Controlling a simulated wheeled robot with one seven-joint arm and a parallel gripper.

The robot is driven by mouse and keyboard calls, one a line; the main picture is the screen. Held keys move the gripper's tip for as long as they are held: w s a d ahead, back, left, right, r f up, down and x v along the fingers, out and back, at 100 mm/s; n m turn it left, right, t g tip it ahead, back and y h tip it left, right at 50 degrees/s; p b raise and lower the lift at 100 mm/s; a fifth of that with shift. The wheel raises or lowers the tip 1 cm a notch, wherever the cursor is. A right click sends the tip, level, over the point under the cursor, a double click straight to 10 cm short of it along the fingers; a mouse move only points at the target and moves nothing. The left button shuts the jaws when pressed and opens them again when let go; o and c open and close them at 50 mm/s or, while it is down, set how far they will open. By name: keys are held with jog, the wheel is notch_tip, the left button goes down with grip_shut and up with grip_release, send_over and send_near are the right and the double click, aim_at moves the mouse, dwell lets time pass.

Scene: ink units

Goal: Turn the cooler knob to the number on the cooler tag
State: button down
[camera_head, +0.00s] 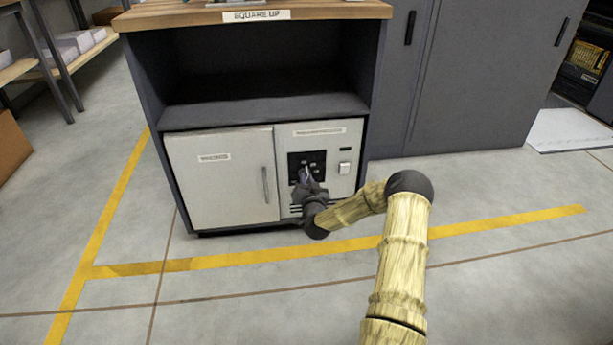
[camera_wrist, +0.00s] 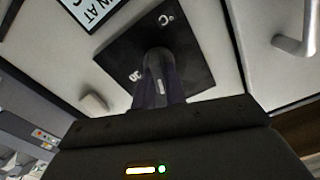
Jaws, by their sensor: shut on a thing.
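The cooler (camera_head: 232,190) is a pale unit low in a dark cabinet, with a door on the left and a control panel on the right. The panel has a black square dial plate (camera_head: 294,158), which also shows in the wrist view (camera_wrist: 118,45). My gripper (camera_head: 306,178) is at the plate, its fingers shut on the dark knob (camera_wrist: 158,58). White marks on the plate are only partly legible.
A pale switch (camera_head: 344,168) sits right of the plate. The door handle (camera_head: 265,185) is to its left. A wooden top (camera_head: 180,17) with a "SQUARE UP" label is above, over an open dark shelf. Grey cabinets (camera_head: 470,80) stand at the right. The floor in front is clear.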

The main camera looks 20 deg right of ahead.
jog(key=m+p, duration=0.2)
jog(key=m, duration=0.2)
jog(key=m+p, duration=0.2)
jog(key=m, duration=0.3)
jog(key=m+p, duration=0.2)
jog(key=m, duration=0.3)
jog(key=shift+s+d+f, duration=0.1)
jog(key=shift+d+f, duration=0.05)
jog(key=shift+f, duration=0.15)
jog(key=c, duration=1.4)
grip_release()
jog(key=shift+c, duration=0.2)
jog(key=shift+r, duration=0.1)
jog(key=p+v, duration=0.8)
jog(key=v, duration=0.9)
jog(key=shift+s, duration=0.2)
jog(key=shift+r, duration=0.1)
